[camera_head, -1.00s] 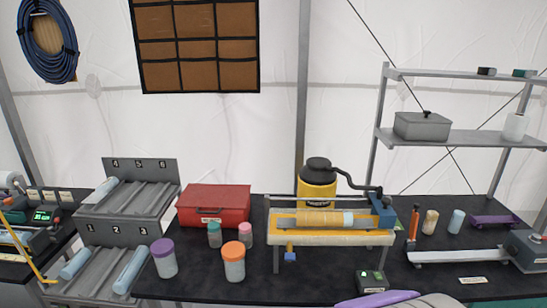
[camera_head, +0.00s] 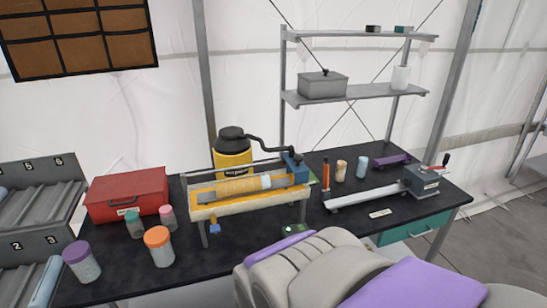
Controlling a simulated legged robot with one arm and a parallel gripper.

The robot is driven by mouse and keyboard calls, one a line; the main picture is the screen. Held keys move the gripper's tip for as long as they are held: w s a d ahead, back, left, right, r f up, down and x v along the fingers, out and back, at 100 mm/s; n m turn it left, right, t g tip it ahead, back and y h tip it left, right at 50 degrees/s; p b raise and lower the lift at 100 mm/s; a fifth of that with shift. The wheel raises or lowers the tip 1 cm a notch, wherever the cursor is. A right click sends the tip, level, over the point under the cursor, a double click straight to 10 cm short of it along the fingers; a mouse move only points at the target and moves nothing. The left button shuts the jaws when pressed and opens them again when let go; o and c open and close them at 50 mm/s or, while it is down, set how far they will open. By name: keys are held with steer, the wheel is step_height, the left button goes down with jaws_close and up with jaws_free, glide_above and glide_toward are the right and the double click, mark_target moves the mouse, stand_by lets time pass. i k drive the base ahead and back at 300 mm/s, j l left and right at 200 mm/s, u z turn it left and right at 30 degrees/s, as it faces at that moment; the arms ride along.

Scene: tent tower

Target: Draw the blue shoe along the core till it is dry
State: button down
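A tan core (camera_head: 238,187) with a pale blue right end lies in a yellow-edged cradle (camera_head: 215,208) on the black bench. A small blue piece (camera_head: 215,228), which may be the shoe, hangs at the cradle's front left. A larger blue block (camera_head: 295,168) sits at the cradle's right end, by a dark crank arm. I cannot tell from this view whether the core is wet or dry. My gripper is out of view; grey and purple parts, likely my arm, fill the lower right, in front of the bench.
A red case (camera_head: 127,194) and lidded jars, one orange-topped (camera_head: 160,247), stand left of the cradle. A yellow canister (camera_head: 233,158) is behind it. A long metal rail (camera_head: 367,195) lies to the right. A shelf rack (camera_head: 355,98) stands behind the bench.

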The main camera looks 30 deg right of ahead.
mark_target(294, 162)
steer(key=i+l, duration=0.1)
steer(key=l, duration=0.25)
steer(key=i+l, duration=0.1)
steer(key=l, duration=0.25)
steer(key=i+l, duration=0.15)
steer(key=l, duration=0.2)
steer(key=i+l+u, duration=0.1)
steer(key=l, duration=0.2)
